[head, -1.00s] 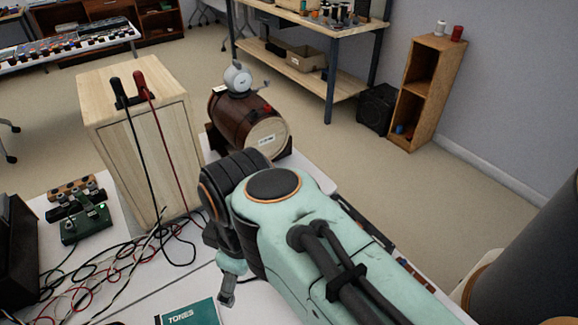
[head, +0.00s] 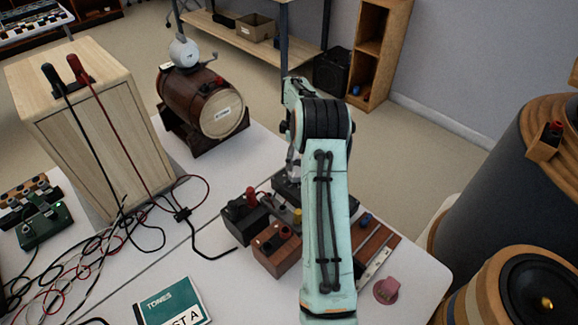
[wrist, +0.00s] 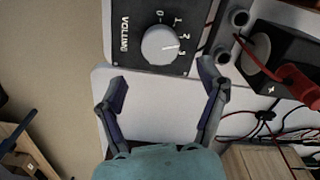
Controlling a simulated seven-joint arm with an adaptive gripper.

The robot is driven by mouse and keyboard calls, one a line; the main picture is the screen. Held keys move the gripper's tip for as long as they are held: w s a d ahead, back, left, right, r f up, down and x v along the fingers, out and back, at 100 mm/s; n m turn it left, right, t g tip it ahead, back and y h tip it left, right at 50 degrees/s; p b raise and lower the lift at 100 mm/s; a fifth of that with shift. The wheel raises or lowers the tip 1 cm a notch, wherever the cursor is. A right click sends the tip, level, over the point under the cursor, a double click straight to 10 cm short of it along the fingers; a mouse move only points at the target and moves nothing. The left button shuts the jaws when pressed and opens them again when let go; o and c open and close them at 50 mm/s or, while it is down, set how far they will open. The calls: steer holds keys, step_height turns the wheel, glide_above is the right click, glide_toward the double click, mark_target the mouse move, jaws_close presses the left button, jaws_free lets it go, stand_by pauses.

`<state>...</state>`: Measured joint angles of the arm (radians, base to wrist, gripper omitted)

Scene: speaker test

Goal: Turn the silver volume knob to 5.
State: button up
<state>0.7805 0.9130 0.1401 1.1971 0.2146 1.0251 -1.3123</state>
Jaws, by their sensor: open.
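The silver volume knob (wrist: 160,45) sits on a dark panel (wrist: 125,55) marked VOLUME in the wrist view. Numbers 0 to 3 show around it; any others are out of frame or hidden. The knob's white pointer line seems to lie between 2 and 3. My gripper (wrist: 163,83) is open and empty, with its fingertips apart and the knob ahead, roughly in line with the gap between them. The fingers do not appear to touch the knob. In the head view my arm hides the knob and most of the gripper.
A black block with a red plug (wrist: 290,75) stands beside the panel. In the head view a wooden box with terminals (head: 277,248) is left of my arm, and a barrel (head: 200,105) is behind. Loose cables (head: 125,225) and a teal booklet (head: 170,302) lie left.

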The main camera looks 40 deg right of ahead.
step_height(320, 180, down, 6)
steer(key=shift+a, duration=0.1)
steer(key=c, duration=1.1)
